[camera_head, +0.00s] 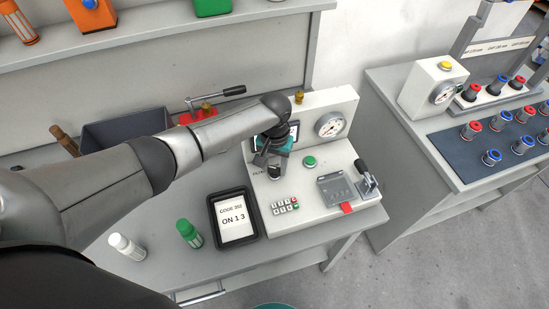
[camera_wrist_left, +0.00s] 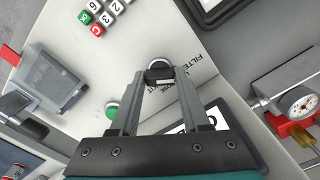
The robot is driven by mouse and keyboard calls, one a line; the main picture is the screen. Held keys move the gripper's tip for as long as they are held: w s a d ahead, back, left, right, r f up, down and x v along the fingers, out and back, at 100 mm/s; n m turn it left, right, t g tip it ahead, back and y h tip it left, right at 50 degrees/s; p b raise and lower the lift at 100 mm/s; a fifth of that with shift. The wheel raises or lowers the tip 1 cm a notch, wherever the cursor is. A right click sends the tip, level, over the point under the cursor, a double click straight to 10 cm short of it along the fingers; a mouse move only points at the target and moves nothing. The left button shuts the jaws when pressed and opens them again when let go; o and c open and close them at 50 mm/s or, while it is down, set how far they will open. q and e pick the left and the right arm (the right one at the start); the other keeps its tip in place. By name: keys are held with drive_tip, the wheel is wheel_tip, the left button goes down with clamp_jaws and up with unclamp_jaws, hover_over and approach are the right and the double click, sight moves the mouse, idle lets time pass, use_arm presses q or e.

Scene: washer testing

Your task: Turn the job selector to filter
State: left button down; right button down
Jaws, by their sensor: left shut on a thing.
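The job selector is a small dark round knob with a pale mark, seen in the left wrist view (camera_wrist_left: 159,67) on the white tester panel (camera_head: 322,206). The word FILTER is printed on the panel just right of the knob in that view; other lettering near it is hard to read. My left gripper (camera_head: 274,171) reaches down over the panel. In the left wrist view, its two fingers (camera_wrist_left: 160,75) are closed on the sides of the knob. My right gripper is not in view.
A green button (camera_head: 309,161), a keypad (camera_head: 285,206), a gauge (camera_head: 330,124) and a lever clamp (camera_head: 367,180) surround the selector. A black-framed card (camera_head: 234,230), a green bottle (camera_head: 189,233) and a white bottle (camera_head: 126,246) are on the bench at left.

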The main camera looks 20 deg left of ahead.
sight(275, 168)
use_arm(q)
drive_tip(key=shift+n+p, duration=0.45)
drive_tip(key=shift+n, duration=0.05)
drive_tip(key=shift+c, duration=1.9)
unclamp_jaws()
wheel_tip(275, 168, up, 15)
drive_tip(key=p, duration=0.2)
drive_tip(key=shift+r, duration=0.15)
